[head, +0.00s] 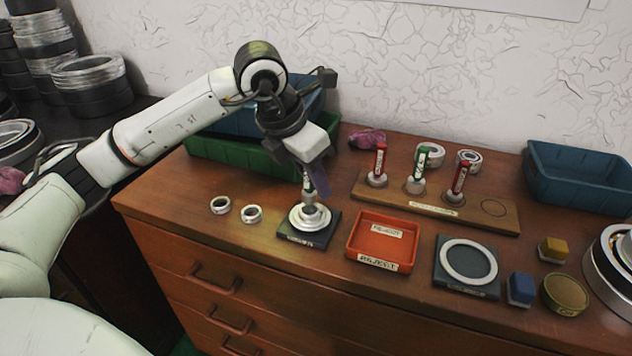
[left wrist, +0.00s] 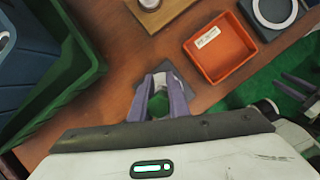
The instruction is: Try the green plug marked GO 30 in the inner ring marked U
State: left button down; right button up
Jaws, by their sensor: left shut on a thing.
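My left gripper (head: 311,180) points down and is shut on a green-handled plug (head: 308,186) with a white label too small to read. The plug is upright, its steel lower end (head: 310,208) at the middle of a pale ring (head: 297,222) on a dark pad (head: 323,234). I cannot tell how far it sits in the bore, nor read the mark on the ring. In the left wrist view the purple fingers (left wrist: 159,98) close around the plug, with green (left wrist: 158,101) showing between them.
Two small rings (head: 220,205) lie left of the pad. A red REJECT tray (head: 382,242) is close on its right. Behind, a wooden rack (head: 385,195) holds two red plugs and one green plug (head: 420,161). A green bin (head: 228,153) stands behind left.

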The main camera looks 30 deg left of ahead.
pick_arm(q)
jog(key=shift+r+p, duration=0.5)
jog(key=shift+r, duration=0.35)
jog(key=shift+r+p, duration=0.5)
jog(key=shift+r, duration=0.15)
